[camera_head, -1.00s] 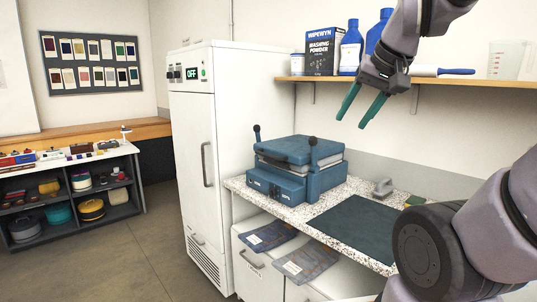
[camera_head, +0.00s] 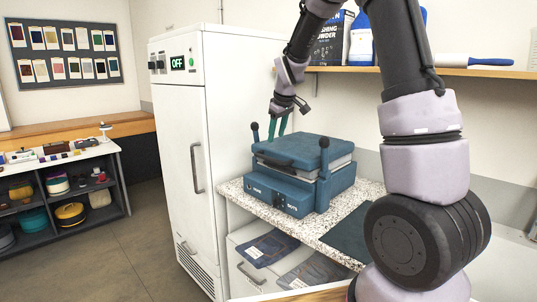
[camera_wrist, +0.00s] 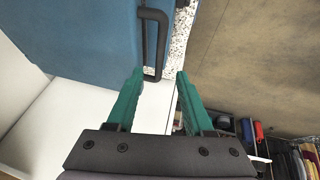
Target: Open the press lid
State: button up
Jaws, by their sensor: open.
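The blue press (camera_head: 285,195) stands on the speckled counter. Its lid (camera_head: 300,149) lies flat and shut over a pale layer, with a dark bar handle (camera_head: 273,161) on its front edge. Black-knobbed levers stand at both sides. My gripper (camera_head: 278,128) is above the lid's left part, fingers pointing down, open and empty. In the wrist view, the green fingers (camera_wrist: 160,75) are apart. The black handle (camera_wrist: 165,40) runs along the blue lid (camera_wrist: 85,30), its lower end showing between the fingertips. I cannot tell how far below them it lies.
A tall white cabinet (camera_head: 178,150) reading OFF stands left of the press. A dark mat (camera_head: 350,235) lies right of the press.

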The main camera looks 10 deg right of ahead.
aim_at(272, 159)
jog(key=x, duration=1)
jog(key=shift+f, duration=0.2)
jog(key=shift+c, duration=0.4)
grip_shut()
dwell(0.7)
